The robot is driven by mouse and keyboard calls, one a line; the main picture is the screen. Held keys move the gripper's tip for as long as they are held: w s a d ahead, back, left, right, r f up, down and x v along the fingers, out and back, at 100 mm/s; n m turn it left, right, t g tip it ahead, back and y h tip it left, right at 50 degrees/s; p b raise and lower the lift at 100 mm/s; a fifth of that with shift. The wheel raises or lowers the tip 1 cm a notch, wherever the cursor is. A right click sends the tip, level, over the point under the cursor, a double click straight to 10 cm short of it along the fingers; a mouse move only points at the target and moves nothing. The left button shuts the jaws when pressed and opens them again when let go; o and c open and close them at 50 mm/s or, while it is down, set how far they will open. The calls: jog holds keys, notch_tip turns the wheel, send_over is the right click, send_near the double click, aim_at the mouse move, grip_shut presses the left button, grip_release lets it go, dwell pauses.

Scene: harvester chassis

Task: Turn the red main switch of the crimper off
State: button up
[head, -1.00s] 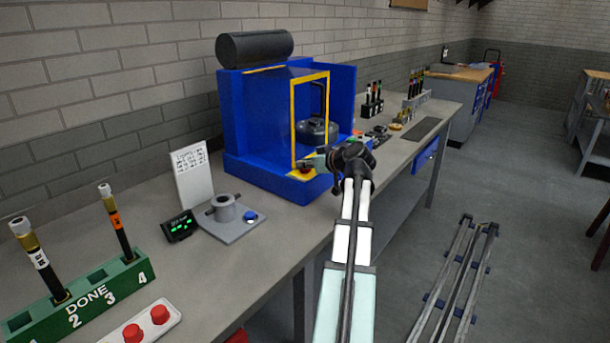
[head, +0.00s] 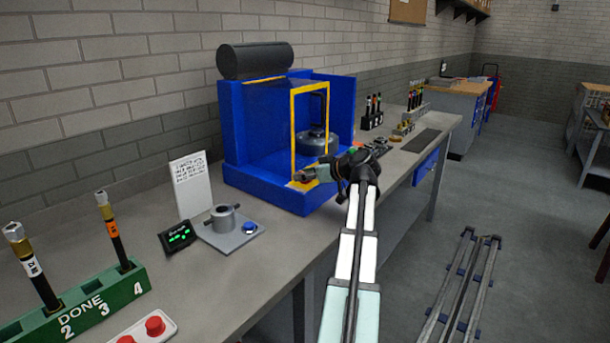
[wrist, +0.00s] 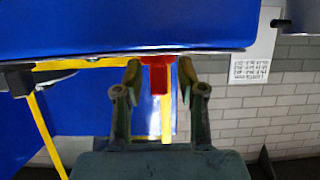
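The crimper (head: 262,190) is a blue machine with a yellow-framed front opening, standing on the grey bench. In the wrist view its red main switch (wrist: 158,76) sits between my two fingertips, on the crimper's blue and yellow body. My gripper (wrist: 159,74) is open, with one finger on each side of the switch and narrow gaps visible; I cannot tell whether either finger touches it. In the head view my gripper (head: 307,175) is at the front right corner of the crimper and hides the switch.
A grey fixture with a blue button (head: 249,227), a small green-lit display (head: 178,237) and a white card (head: 190,185) stand left of the crimper. A green DONE rack (head: 120,293) is at the near left. Racks of fittings (head: 372,112) stand behind on the right.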

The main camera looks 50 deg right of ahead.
jog(key=shift+r, duration=0.1)
jog(key=v, duration=1.2)
